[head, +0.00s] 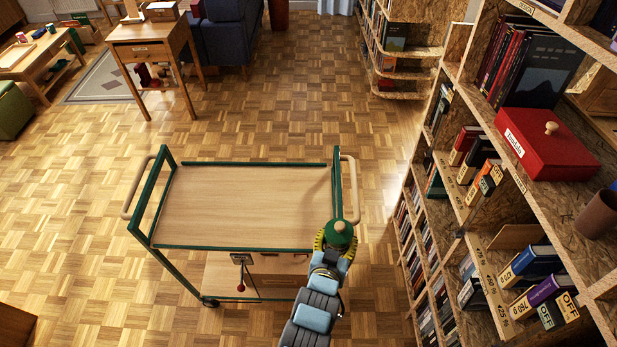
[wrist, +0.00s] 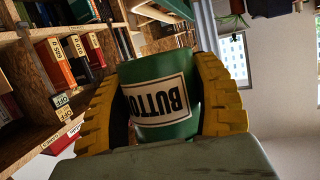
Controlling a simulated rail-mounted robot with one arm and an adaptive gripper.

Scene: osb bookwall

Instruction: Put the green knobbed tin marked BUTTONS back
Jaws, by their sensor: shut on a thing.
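The green tin (head: 339,232) with a round knob on top is at the end of my arm in the head view, over the near right corner of the trolley. In the wrist view the tin (wrist: 162,98) shows a cream label, upside down in the picture, of which "BUTTO" can be read. My gripper (wrist: 165,100) is shut on the tin, with one yellow ridged finger on each side of it; it also shows in the head view (head: 337,241). The tin's far side is hidden.
A green-framed trolley (head: 245,205) with a bare wooden top stands in the middle. A tall bookshelf (head: 465,105) fills the right side, with books, a red knobbed box (head: 548,146) and a brown cup (head: 598,214). A small desk (head: 150,47) stands behind; open parquet lies left.

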